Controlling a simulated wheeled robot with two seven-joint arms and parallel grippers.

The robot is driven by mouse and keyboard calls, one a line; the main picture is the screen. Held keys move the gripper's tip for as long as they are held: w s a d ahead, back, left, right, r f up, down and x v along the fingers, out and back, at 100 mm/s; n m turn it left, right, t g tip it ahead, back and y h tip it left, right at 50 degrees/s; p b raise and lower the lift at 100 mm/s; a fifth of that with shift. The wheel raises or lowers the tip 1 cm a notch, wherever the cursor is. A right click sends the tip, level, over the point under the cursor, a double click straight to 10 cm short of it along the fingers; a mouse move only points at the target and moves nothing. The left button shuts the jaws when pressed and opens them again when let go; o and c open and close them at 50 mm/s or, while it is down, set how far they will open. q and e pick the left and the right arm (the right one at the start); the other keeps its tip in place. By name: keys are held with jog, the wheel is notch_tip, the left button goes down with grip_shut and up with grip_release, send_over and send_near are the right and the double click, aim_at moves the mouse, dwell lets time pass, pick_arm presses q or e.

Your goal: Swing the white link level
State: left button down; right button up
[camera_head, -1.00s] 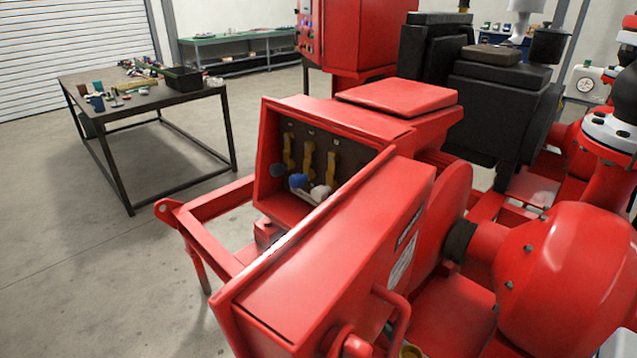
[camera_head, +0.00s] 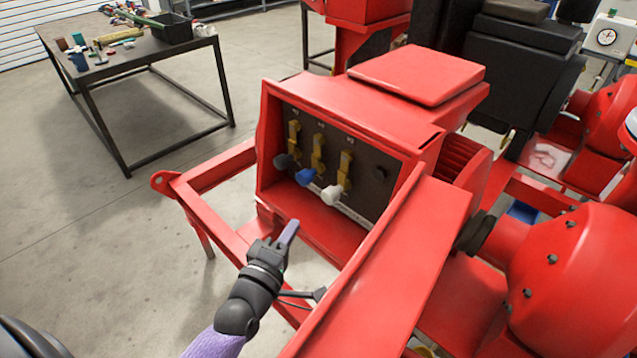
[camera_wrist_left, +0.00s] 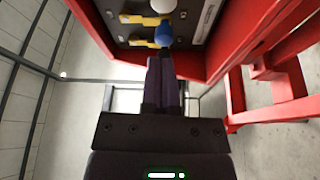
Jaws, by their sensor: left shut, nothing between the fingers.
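The white link (camera_head: 334,194) is the rightmost of three knobbed links on a dark panel (camera_head: 375,195) inside the open red box. It hangs down from a yellow piece, its white knob at the bottom. The blue-knobbed link (camera_head: 306,177) and the dark-knobbed link (camera_head: 284,161) stand to its left. In the left wrist view the white knob (camera_wrist_left: 165,6) is at the top edge, beyond the blue knob (camera_wrist_left: 163,35). My left gripper (camera_head: 289,232) is shut and empty in front of the box, below the links and apart from them. My right gripper is out of view.
The red box (camera_head: 345,110) has side walls and a floor around the panel. A wide red cover (camera_head: 400,270) juts out on the right. A red frame rail (camera_head: 215,220) runs at the left. A work table (camera_head: 130,65) stands at the back left, with open floor before it.

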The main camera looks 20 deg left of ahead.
pick_arm(q)
jog(key=shift+s, duration=0.1)
jog(key=w+b, duration=0.1)
jog(key=w, duration=0.9)
jog(key=shift+r+b, duration=0.2)
jog(key=shift+b, duration=0.1)
jog(key=shift+a, duration=0.1)
